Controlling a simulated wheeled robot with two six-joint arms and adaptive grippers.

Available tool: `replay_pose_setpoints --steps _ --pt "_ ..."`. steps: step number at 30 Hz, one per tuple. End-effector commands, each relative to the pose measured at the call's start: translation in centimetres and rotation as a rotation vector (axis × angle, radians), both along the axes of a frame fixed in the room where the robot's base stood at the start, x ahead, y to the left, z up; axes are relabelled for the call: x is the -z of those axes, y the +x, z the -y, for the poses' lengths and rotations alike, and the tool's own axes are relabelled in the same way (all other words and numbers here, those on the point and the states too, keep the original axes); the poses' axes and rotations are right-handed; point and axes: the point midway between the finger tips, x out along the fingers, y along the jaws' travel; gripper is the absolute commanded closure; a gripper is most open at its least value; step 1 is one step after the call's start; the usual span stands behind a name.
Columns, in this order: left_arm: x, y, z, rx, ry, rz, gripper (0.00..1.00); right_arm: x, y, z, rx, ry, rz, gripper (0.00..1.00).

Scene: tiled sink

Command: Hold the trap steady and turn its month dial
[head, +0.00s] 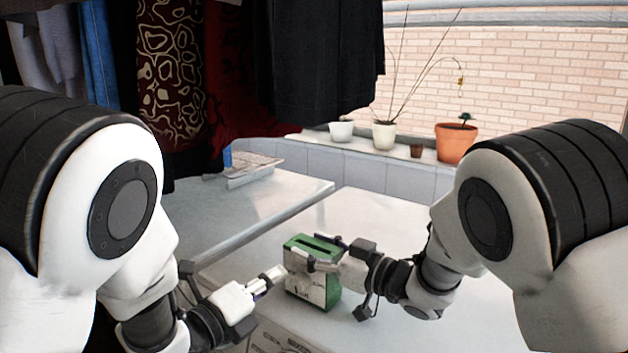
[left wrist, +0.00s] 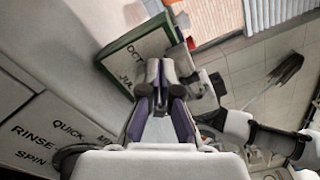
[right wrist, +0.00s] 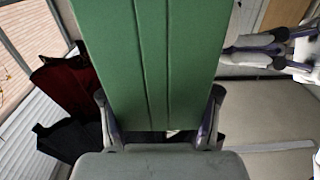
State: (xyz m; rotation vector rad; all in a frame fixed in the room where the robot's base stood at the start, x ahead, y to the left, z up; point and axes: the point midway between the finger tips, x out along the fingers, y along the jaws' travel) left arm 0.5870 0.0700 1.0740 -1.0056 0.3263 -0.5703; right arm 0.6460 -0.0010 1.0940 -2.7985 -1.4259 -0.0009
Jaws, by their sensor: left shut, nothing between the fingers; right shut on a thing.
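The trap (head: 312,285) is a green and white box with a dark slot in its top. It stands upright on the white surface in the middle of the head view. My right gripper (head: 322,254) is shut on the trap from the right; the right wrist view shows the green side (right wrist: 155,65) between the fingers. My left gripper (head: 279,272) is shut and empty, its tips close to the trap's front face. Contact cannot be told; the dial's middle is hidden.
The white worktop (head: 400,230) is clear to the right of the trap. Potted plants, one in an orange pot (head: 456,144), stand on the ledge behind. Clothes (head: 320,60) hang at the back left. A rack-like item (head: 250,172) lies on the left worktop.

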Motion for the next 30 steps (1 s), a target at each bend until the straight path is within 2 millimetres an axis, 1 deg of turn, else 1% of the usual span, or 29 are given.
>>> replay_pose_setpoints --steps 6,9,17,20,24,26,28,30 --pt "0.1 -2.5 -2.0 -0.003 -0.005 -0.005 1.0 0.1 0.0 0.0 0.0 -0.001 -0.001 0.79" --pt "0.1 -3.1 -2.4 -0.003 -0.004 -0.004 1.0 0.0 0.0 0.0 0.0 -0.001 -0.001 0.79" --pt "0.2 -3.2 -2.5 -0.002 -0.007 -0.007 1.0 0.0 0.0 0.0 0.0 -0.001 -0.001 0.79" --pt "0.9 -3.2 -2.7 -0.003 -0.085 -0.065 1.0 0.1 0.0 0.0 0.0 -0.001 -0.001 0.79" --pt "2.6 -3.4 -3.4 -0.003 -0.31 -0.23 1.0 0.0 0.0 0.0 0.0 -0.001 -0.001 0.79" --pt "3.1 -3.4 -3.6 -0.004 -0.382 -0.28 1.0 0.0 0.0 0.0 0.0 -0.001 -0.001 0.79" --pt "3.3 -3.3 -3.5 -0.003 -0.425 -0.309 1.0 0.0 0.0 0.0 0.0 -0.001 -0.001 0.79" --pt "3.3 -2.9 -3.2 -0.002 -0.43 -0.314 1.0 0.0 0.0 0.0 0.0 -0.001 -0.001 0.79"
